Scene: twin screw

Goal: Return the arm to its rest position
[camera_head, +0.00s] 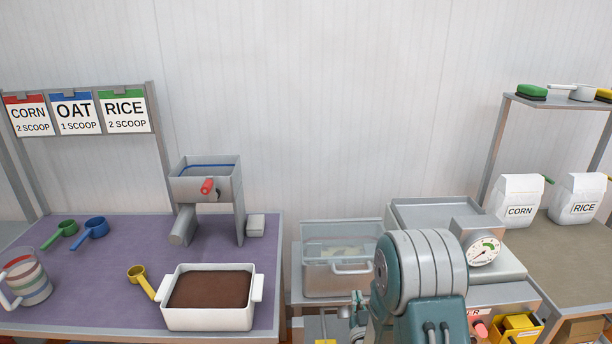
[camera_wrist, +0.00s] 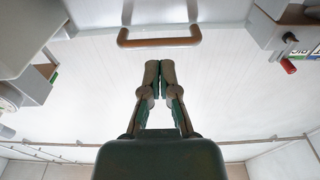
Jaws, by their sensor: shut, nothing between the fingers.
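My gripper (camera_wrist: 159,66) shows in the wrist view with its two fingertips together and nothing between them. In the head view my teal and grey arm (camera_head: 420,270) stands folded at the lower middle right.
The purple table (camera_head: 105,290) at left holds a grinder (camera_head: 225,188), a white dish (camera_head: 210,319) of brown material, scoops and a striped jug (camera_head: 27,278). Bags (camera_head: 519,197) stand at right.

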